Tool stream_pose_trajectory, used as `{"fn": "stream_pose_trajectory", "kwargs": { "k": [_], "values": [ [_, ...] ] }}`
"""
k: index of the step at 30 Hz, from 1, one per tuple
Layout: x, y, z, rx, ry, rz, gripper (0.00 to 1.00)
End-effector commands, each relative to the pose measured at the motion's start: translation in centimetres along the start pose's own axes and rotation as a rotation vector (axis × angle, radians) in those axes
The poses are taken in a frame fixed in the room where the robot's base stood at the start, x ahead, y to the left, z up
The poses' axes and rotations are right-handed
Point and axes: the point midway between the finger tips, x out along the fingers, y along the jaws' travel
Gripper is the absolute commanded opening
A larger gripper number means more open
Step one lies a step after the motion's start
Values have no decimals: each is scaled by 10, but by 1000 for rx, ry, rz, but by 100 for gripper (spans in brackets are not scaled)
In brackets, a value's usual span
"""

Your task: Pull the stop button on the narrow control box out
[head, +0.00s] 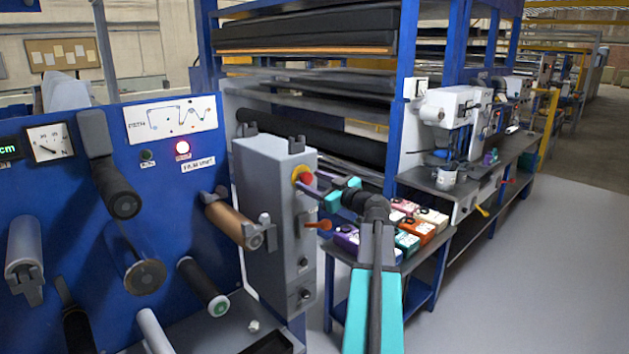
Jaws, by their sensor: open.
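The narrow control box (262,215) is a tall grey cabinet left of centre, beside the blue roller panel. Its stop button (306,175) is a red knob on a yellow ring, high on the box's right-hand face. My gripper (314,184) is open, with teal and dark jaws pointing left at the button. The fingertips are close to the knob, just right of and below it. I cannot tell from this view whether they touch it or reach around it. My arm rises from the bottom and partly hides the area right of the box.
An orange lever (318,225) sticks out from the box below the button. The blue roller panel (120,215) is on the left. A low blue table with several coloured boxes (420,230) stands behind my arm. The floor (520,270) at right is clear.

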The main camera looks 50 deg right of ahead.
Motion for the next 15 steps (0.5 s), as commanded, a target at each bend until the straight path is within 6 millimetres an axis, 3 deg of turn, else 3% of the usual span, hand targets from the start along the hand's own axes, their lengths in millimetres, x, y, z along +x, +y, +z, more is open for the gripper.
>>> {"fn": "stream_pose_trajectory", "kwargs": {
  "k": [7, 15],
  "values": [
    [0, 0, 0, 0, 0, 0, 54],
    [0, 0, 0, 0, 0, 0, 8]
  ]
}}
